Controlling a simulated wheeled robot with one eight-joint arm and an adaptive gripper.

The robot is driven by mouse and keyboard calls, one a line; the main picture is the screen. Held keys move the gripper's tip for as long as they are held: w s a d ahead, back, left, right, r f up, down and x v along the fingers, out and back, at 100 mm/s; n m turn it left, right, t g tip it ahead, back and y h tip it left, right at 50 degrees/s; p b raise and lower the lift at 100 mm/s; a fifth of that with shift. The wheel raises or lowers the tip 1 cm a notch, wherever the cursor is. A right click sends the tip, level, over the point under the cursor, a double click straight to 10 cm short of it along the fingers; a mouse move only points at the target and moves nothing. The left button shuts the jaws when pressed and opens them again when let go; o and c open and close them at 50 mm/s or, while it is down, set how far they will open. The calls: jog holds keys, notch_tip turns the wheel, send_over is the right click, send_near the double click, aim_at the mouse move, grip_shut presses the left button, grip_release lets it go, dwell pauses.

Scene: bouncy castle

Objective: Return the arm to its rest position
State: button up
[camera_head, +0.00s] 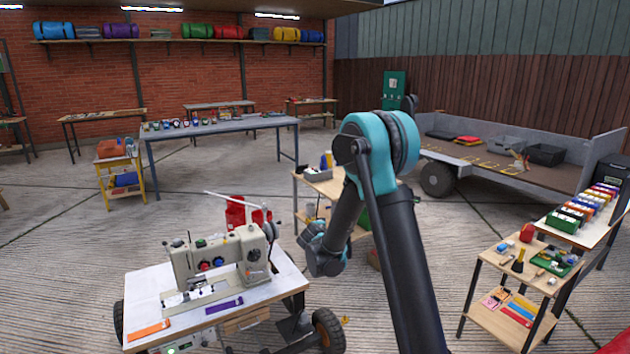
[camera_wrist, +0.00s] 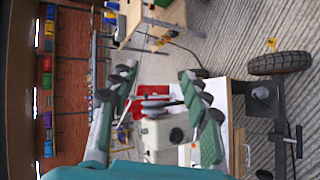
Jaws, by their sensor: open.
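My arm (camera_head: 405,255) rises from the bottom of the head view, bends at a teal elbow, and its forearm slopes down to the left. The wrist end hangs right of the sewing machine (camera_head: 220,260); the fingers are hard to make out there. In the wrist view, my gripper (camera_wrist: 157,75) is open, its two green-padded fingers wide apart. I see nothing held. The sewing machine (camera_wrist: 165,132) shows between the fingers, beyond them. That view is turned sideways.
The sewing machine stands on a wheeled white-topped cart (camera_head: 140,290). A red container (camera_head: 240,212) is behind it. A small wooden table (camera_head: 325,185) is behind my forearm. A tool shelf (camera_head: 510,310) is at right, a flatbed trailer (camera_head: 470,155) at back right. Concrete floor is open at left.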

jog(key=s+d+m+g, duration=0.3)
jog(key=s+d+m, duration=0.3)
jog(key=s, duration=0.8)
jog(key=s+d+m+g, duration=0.3)
jog(key=s+d+m, duration=0.3)
jog(key=s+d, duration=0.5)
jog(key=s, duration=0.4)
jog(key=shift+s+d+r+m, duration=0.2)
jog(key=shift+d+m, duration=0.1)
jog(key=shift+m, duration=0.1)
jog(key=s+f+m+g, duration=0.1)
jog(key=s, duration=0.3)
jog(key=s+f+m+y, duration=0.1)
jog(key=s+m, duration=0.1)
jog(key=s, duration=0.3)
jog(key=s+f+m+g, duration=0.1)
jog(key=s, duration=0.3)
jog(key=shift+s+a+f+g+y, duration=0.3)
jog(key=shift+f+y, duration=0.05)
jog(key=shift+y, duration=0.05)
jog(key=shift+c, duration=0.2)
